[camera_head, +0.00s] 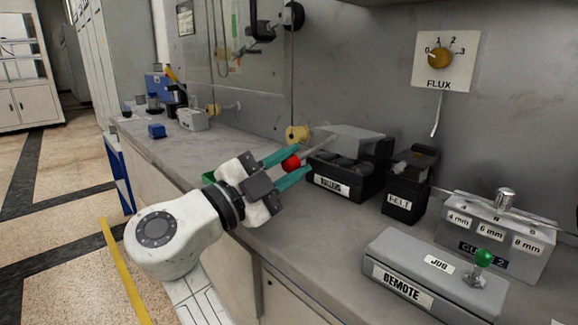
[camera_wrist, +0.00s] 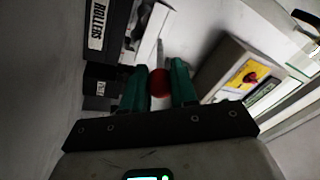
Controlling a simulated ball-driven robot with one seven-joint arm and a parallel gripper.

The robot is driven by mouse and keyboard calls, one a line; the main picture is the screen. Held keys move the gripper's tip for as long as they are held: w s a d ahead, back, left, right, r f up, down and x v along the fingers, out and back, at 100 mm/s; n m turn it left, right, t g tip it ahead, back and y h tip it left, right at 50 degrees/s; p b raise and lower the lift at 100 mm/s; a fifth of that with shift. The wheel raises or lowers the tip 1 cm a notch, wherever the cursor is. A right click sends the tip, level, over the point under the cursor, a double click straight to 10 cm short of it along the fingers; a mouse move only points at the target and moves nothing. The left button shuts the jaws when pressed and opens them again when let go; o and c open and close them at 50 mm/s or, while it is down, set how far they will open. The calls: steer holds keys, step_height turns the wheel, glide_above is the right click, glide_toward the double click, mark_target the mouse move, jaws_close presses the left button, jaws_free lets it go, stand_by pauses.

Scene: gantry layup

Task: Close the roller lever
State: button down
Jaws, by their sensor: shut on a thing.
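The roller lever is a pale rod (camera_head: 317,149) with a red knob (camera_head: 291,163) on its near end. It slopes up and away from the knob towards the black box labelled ROLLERS (camera_head: 364,181); how it joins the box is not clear. Dark rollers (camera_head: 345,164) show in the box's open front. My gripper (camera_head: 287,168) has teal fingers shut on the red knob, one on each side. In the wrist view the knob (camera_wrist: 160,83) sits between the fingertips, with the ROLLERS box (camera_wrist: 98,24) at upper left.
A black BELT box (camera_head: 405,198) stands right of the ROLLERS box. The grey REMOTE box (camera_head: 440,278) with a green-knobbed stick (camera_head: 484,258) lies at the front right. A grey GLUE box (camera_head: 497,236) is behind it. The bench (camera_head: 215,150) is mostly clear on the left.

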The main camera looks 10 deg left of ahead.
steer(key=c, duration=0.9)
jaws_free()
steer(key=shift+s, duration=0.1)
steer(key=p+v, duration=0.1)
steer(key=v, duration=0.9)
steer(key=shift+s+a, duration=0.25)
steer(key=shift+s, duration=0.05)
steer(key=shift+c, duration=0.2)
